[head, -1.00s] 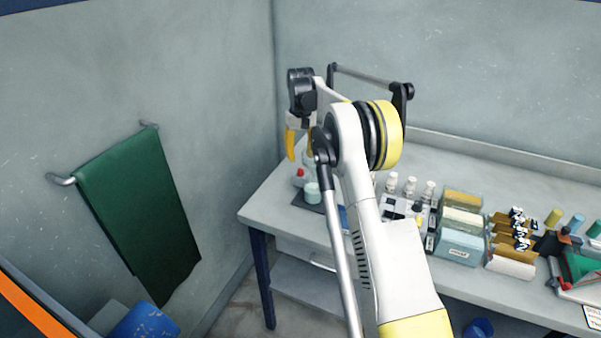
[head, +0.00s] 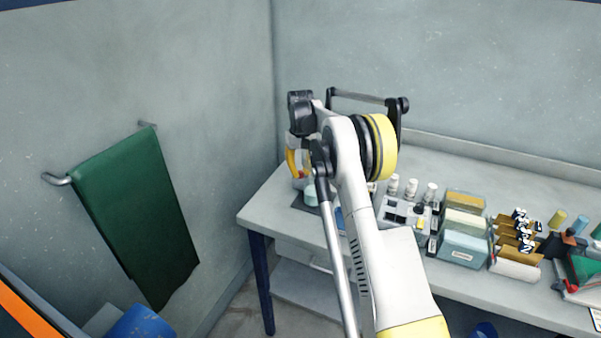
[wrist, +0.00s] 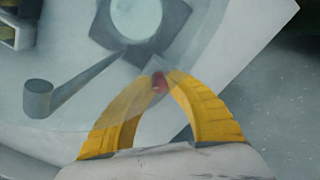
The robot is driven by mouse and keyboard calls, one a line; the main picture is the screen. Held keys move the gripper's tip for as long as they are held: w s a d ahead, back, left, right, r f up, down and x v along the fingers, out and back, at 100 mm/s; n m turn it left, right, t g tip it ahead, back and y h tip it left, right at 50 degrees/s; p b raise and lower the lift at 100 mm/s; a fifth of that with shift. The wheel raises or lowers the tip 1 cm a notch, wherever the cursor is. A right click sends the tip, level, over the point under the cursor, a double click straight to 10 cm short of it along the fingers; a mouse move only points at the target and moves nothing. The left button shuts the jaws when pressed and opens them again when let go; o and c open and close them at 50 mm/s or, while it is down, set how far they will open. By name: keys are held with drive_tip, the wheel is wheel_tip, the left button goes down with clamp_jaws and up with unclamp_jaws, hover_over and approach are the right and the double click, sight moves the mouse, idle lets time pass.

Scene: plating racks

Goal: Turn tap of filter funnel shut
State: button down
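The filter funnel is mostly hidden behind my gripper in the head view. In the wrist view, a clear, see-through body (wrist: 140,93), which looks like part of the funnel, overlaps the left finger. A small red piece (wrist: 159,82), seemingly its tap, lies between my fingertips. My gripper (wrist: 160,79) has two yellow fingers that curve in towards each other around the red piece. I cannot tell whether they touch or grip it. In the head view my gripper (head: 298,172) is low over the left end of the bench.
A pale teal jar (head: 311,194) stands by the gripper on the bench (head: 262,212). White bottles (head: 411,187), a grey device (head: 402,214) and boxes (head: 464,248) stand to the right. A dark rod with a cup-like end (wrist: 38,98) lies left of the fingers. A green towel (head: 137,215) hangs at left.

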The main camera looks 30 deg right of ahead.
sight(301, 171)
drive_tip(key=shift+r+n, duration=0.1)
drive_tip(key=shift+n, duration=0.3)
drive_tip(key=n+p, duration=0.2)
drive_tip(key=n, duration=0.2)
drive_tip(key=shift+n, duration=0.3)
drive_tip(key=n+p, duration=0.1)
drive_tip(key=n, duration=0.3)
drive_tip(key=shift+n, duration=0.4)
drive_tip(key=c, duration=1.3)
unclamp_jaws()
wheel_tip(301, 171, up, 12)
